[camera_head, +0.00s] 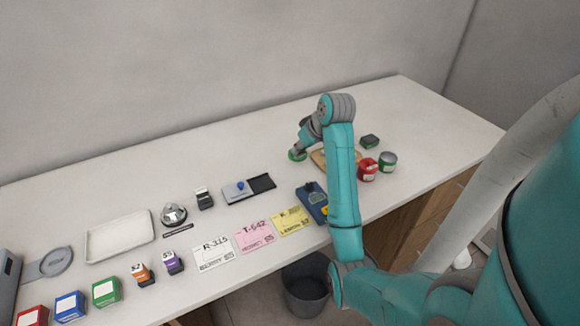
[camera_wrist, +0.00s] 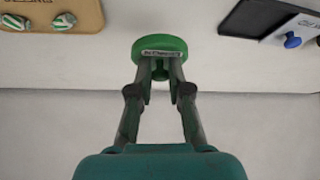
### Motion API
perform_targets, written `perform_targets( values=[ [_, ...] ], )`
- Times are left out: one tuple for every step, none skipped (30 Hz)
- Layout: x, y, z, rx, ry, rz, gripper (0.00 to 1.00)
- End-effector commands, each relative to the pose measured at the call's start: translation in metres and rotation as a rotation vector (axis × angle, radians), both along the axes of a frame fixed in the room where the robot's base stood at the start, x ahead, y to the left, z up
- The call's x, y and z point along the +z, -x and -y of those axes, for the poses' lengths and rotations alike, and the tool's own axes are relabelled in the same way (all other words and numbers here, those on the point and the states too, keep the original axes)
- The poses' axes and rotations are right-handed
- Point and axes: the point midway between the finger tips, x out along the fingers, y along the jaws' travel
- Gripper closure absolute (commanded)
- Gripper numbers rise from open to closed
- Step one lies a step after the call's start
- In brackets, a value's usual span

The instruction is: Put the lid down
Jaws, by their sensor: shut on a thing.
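A round green lid (camera_wrist: 160,48) is between my gripper's fingertips (camera_wrist: 160,72) in the wrist view. The fingers are shut on it, and a grey label strip shows across it. In the head view the lid (camera_head: 297,155) is at the end of my gripper (camera_head: 300,149), over the back part of the white counter, left of a tan board. I cannot tell whether it touches the counter. A grey tin with a green band (camera_head: 388,162) and a red tin (camera_head: 367,170) stand at the right.
The tan board (camera_wrist: 50,12) bears small green-and-white pieces. A dark tray with a blue-knobbed stamp (camera_head: 241,188) lies left of the lid. A green-topped dark block (camera_head: 369,141) sits behind the tins. Bare counter (camera_head: 255,148) surrounds the lid's left and back.

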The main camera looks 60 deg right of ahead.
Motion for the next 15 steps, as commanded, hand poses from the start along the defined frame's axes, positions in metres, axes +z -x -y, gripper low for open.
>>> perform_targets(
  values=[
    [-0.01,0.0,-0.001,0.001,-0.003,-0.002,1.0],
    [-0.015,0.0,-0.001,0.001,-0.002,-0.001,1.0],
    [-0.02,0.0,-0.001,0.001,-0.001,-0.002,1.0],
    [-0.023,0.0,-0.001,0.001,-0.001,-0.002,1.0],
    [-0.026,0.0,0.0,0.001,-0.001,-0.001,1.0],
    [-0.028,0.0,0.0,0.001,-0.001,-0.001,1.0],
    [-0.03,0.0,0.0,0.001,-0.001,-0.001,1.0],
    [-0.031,-0.001,0.0,0.001,-0.001,-0.001,1.0],
    [-0.033,-0.001,-0.001,0.001,-0.001,-0.001,1.0],
    [-0.036,0.0,-0.001,0.001,-0.001,-0.001,1.0],
    [-0.038,0.0,-0.001,0.001,-0.001,-0.001,1.0],
    [-0.043,0.0,-0.001,0.001,-0.001,-0.001,1.0],
    [-0.047,0.0,-0.001,0.001,-0.002,0.0,1.0],
    [-0.051,0.0,-0.001,0.002,-0.002,-0.001,1.0],
    [-0.057,0.0,-0.001,0.002,-0.002,-0.001,1.0]
  ],
)
